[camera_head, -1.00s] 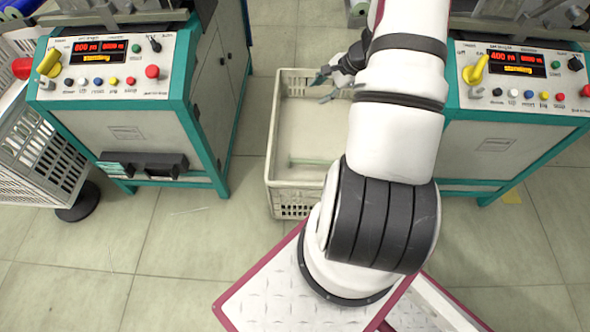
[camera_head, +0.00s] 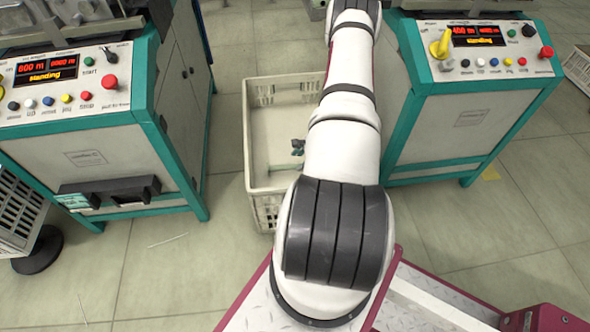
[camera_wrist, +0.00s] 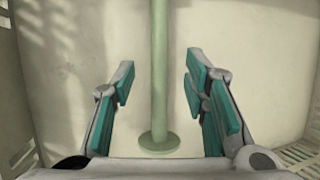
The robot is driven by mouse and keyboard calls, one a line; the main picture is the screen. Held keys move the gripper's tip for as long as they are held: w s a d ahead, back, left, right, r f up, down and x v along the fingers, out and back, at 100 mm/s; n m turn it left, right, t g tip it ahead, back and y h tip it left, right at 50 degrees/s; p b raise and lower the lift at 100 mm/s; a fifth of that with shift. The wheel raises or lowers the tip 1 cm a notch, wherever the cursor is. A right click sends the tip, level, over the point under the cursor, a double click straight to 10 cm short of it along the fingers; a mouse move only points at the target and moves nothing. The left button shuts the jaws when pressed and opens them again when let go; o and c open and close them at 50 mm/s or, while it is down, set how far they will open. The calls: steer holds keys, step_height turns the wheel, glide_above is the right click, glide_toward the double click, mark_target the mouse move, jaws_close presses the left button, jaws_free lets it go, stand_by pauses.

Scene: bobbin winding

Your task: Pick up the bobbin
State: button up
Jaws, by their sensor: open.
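The bobbin (camera_wrist: 159,70) is a pale green rod with a round flange at its near end, seen in the wrist view over the pale floor of the crate. My gripper (camera_wrist: 157,92) is open, with one teal-padded finger on each side of the rod and a gap on both sides. The rod's far end runs out of the top of the wrist view. In the head view my gripper (camera_head: 298,147) shows only in part beside my arm, inside the cream crate (camera_head: 252,150).
The crate's walls (camera_wrist: 22,90) stand close on the left and right of the wrist view. A teal-framed machine (camera_head: 90,150) stands left of the crate and another (camera_head: 465,115) stands right.

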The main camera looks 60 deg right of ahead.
mark_target(294, 165)
steer(key=shift+b+x, duration=1.55)
steer(key=shift+x, duration=1.55)
steer(key=shift+a+r, duration=0.1)
jaws_close()
